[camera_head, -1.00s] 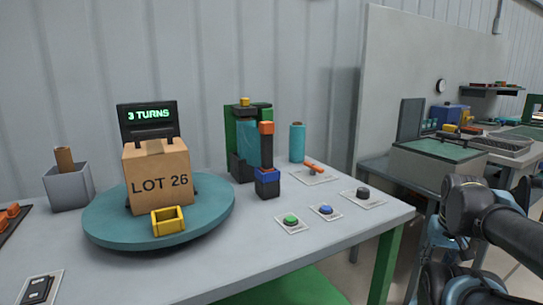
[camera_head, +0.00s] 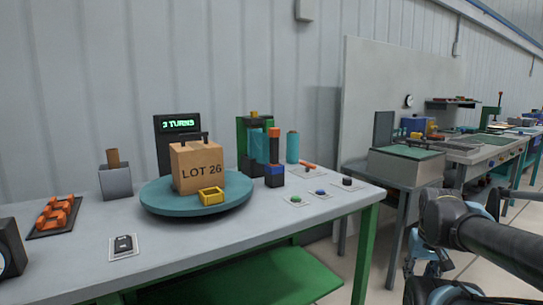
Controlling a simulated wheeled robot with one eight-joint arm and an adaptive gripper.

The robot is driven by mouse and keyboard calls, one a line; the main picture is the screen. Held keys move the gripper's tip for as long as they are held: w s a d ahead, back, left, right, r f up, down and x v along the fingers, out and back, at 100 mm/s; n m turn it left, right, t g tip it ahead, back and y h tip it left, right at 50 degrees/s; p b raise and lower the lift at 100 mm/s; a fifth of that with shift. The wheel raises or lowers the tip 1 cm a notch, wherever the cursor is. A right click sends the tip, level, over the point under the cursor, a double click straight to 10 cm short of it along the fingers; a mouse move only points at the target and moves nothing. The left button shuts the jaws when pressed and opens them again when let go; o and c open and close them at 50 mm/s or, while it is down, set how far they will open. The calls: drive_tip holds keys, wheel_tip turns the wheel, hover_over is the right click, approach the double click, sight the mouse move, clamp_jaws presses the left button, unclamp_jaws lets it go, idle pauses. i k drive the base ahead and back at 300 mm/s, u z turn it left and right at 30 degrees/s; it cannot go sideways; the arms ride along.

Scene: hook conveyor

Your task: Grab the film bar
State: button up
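A dark upright bar with an orange top and a blue block at its foot (camera_head: 274,160) stands on the bench, just right of the turntable. I take it as the film bar, though no label shows. A teal film panel (camera_head: 257,148) is beside it, in front of a green and black stand (camera_head: 243,135). A brown box marked LOT 26 (camera_head: 198,172) sits on the teal turntable (camera_head: 160,203), with a yellow open frame (camera_head: 211,196) at its front. My arm shows at the lower right, away from the bench.
Green, blue and black buttons (camera_head: 320,193) are at the bench's right end, near an orange handle (camera_head: 308,165) and teal roll (camera_head: 292,147). A grey holder (camera_head: 115,183) and orange-piece tray (camera_head: 55,217) are left. Another workbench (camera_head: 405,168) stands right.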

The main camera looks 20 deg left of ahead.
sight(274, 133)
drive_tip(key=u, duration=3.15)
drive_tip(key=k, duration=1.05)
drive_tip(key=z, duration=1.6)
drive_tip(key=i, duration=0.4)
drive_tip(key=u, duration=0.05)
